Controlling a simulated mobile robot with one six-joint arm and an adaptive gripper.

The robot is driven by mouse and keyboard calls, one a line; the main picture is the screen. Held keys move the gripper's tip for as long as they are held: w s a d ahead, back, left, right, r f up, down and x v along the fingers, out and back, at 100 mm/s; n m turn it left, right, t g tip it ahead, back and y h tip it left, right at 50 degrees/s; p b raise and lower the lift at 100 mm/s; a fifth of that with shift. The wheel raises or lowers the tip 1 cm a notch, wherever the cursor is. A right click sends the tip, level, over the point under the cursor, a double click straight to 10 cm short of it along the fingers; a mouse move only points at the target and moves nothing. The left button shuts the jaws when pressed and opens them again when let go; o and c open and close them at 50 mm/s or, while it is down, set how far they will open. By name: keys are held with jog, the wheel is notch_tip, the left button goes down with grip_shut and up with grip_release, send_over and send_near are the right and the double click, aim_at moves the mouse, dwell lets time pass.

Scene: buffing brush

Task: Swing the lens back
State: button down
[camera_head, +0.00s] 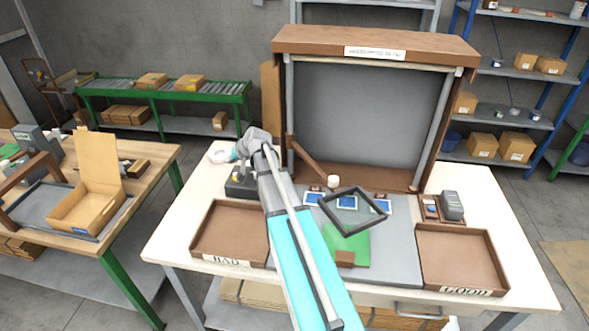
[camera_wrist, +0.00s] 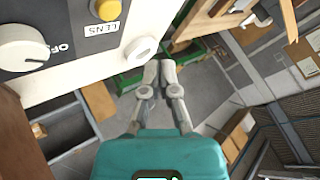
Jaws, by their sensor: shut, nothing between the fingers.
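The lens (camera_head: 353,210), a square pane in a dark frame, hangs over the middle of the table on a brown swing arm (camera_head: 312,165) from the booth's left post. Its swing arm ends in a whitish joint. My gripper (camera_head: 214,156) is at the table's left back, well left of the lens, beside a dark control box (camera_head: 241,186). In the wrist view my gripper (camera_wrist: 160,66) is shut and empty, its fingertips together. The control box there shows a yellow button (camera_wrist: 106,10) above a LENS label, a white OFF knob (camera_wrist: 24,46) and a white round part (camera_wrist: 140,50).
The BAD tray (camera_head: 229,232) is at left and the GOOD tray (camera_head: 462,257) at right. A green mat (camera_head: 347,247) lies under the lens, with blue-screened cards behind it. A wooden booth (camera_head: 372,55) stands at the back. A grey device (camera_head: 452,205) is at right.

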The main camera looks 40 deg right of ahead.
jog(key=s+a+f+n+g, duration=0.1)
jog(key=s+a+g, duration=0.1)
jog(key=s+a, duration=0.3)
jog(key=s+a+f+n+g+h, duration=0.1)
jog(key=s+a+f+g, duration=0.1)
jog(key=s+a, duration=0.3)
jog(key=s+a+f+n+g, duration=0.1)
jog(key=s+a+g, duration=0.1)
jog(key=s+a, duration=0.3)
jog(key=shift+s+f+n, duration=0.2)
jog(key=shift+s, duration=0.7)
jog(key=shift+s+f+n, duration=0.15)
jog(key=shift+s+n, duration=0.05)
jog(key=shift+s, duration=0.65)
jog(key=s+a+n+g+h, duration=0.1)
jog(key=s+a+g+h, duration=0.1)
jog(key=s, duration=0.7)
jog(key=shift+a+f, duration=0.35)
